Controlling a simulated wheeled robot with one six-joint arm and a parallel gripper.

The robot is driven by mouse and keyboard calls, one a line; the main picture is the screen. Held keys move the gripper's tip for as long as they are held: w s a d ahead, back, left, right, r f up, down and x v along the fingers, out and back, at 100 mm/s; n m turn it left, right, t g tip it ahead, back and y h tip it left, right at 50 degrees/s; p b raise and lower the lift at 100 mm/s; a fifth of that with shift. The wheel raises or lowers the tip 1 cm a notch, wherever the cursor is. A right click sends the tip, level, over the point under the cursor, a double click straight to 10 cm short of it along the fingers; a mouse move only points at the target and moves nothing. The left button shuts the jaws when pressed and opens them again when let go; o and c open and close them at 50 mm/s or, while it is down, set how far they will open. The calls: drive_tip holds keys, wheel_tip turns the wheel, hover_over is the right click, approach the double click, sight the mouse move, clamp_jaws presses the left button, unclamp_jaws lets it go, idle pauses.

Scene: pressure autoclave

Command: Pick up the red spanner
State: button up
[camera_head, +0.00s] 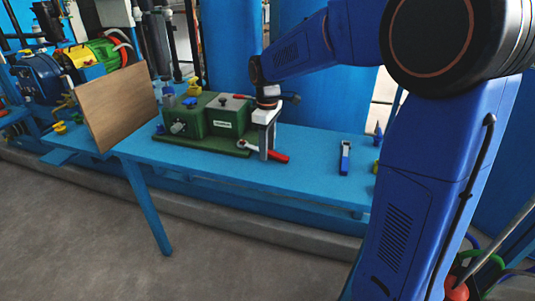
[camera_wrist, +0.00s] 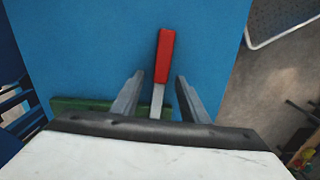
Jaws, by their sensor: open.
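The red spanner (camera_head: 270,153) lies on the blue table (camera_head: 310,165), with its silver ring head beside the green base plate and its red handle pointing right. In the wrist view its red handle (camera_wrist: 165,56) points away, and its metal shank runs back between the two jaws. My gripper (camera_head: 267,150) is over the spanner at the front edge of the green machine. In the wrist view my gripper (camera_wrist: 158,88) is open, with one finger on each side of the shank and gaps between. The spanner's head is hidden under the gripper body there.
A green machine (camera_head: 212,117) stands just left of my gripper. A blue-handled tool (camera_head: 345,157) lies to the right on the table. A brown board (camera_head: 112,105) leans at the left. The table between spanner and blue tool is clear.

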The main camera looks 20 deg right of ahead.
drive_tip(key=shift+f, duration=0.15)
clamp_jaws()
wheel_tip(320, 180, up, 10)
idle(0.7)
